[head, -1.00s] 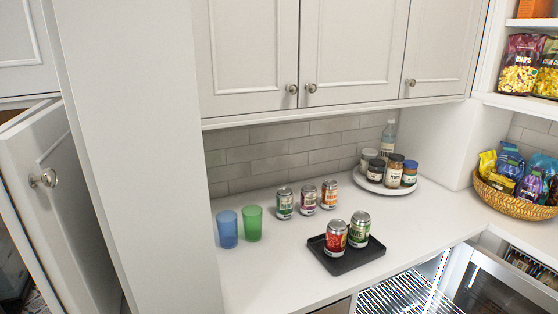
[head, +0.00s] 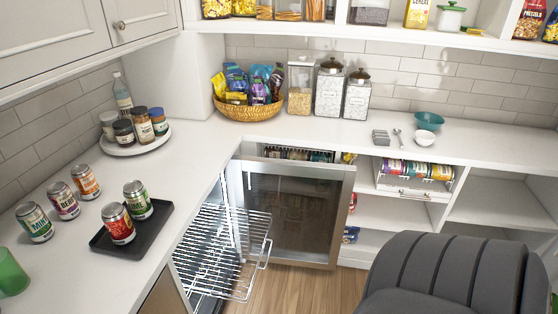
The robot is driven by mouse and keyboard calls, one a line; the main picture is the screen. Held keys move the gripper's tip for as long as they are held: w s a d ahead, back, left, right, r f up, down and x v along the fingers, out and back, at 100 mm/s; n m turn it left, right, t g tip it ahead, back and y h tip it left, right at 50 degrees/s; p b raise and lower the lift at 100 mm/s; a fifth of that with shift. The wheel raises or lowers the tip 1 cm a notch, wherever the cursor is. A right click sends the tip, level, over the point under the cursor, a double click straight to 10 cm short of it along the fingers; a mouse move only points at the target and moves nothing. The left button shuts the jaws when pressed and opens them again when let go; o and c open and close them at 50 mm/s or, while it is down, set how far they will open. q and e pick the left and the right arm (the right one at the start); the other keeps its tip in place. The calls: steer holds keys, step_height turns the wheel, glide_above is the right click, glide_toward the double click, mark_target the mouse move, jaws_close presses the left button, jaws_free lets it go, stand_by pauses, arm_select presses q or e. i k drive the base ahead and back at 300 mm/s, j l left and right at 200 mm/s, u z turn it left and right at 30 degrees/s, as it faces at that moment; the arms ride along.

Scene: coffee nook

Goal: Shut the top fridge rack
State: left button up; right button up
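The top fridge rack (head: 235,262) is a chrome wire shelf below the left counter. It is slid out of the fridge, and its front edge reaches past the counter edge over the floor. The fridge door (head: 293,210), glass with a metal frame, stands swung open beyond the rack. A gap shows between the rack's front edge and the door. The fridge's interior is mostly hidden under the counter. Neither of my grippers is in view.
A black tray (head: 96,242) with cans lies on the left counter (head: 150,203) near the fridge. A dark grey padded seat (head: 450,270) fills the lower right. Wooden floor (head: 315,290) is clear between the seat and rack. Open shelves (head: 385,212) stand beyond the door.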

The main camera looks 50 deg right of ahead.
mark_target(257, 267)
steer(key=i+z, duration=0.1)
steer(key=z, duration=0.4)
steer(key=i+z, duration=0.1)
steer(key=z, duration=0.4)
steer(key=i+j+z, duration=0.1)
steer(key=z, duration=0.35)
steer(key=k, duration=0.2)
steer(key=u, duration=0.05)
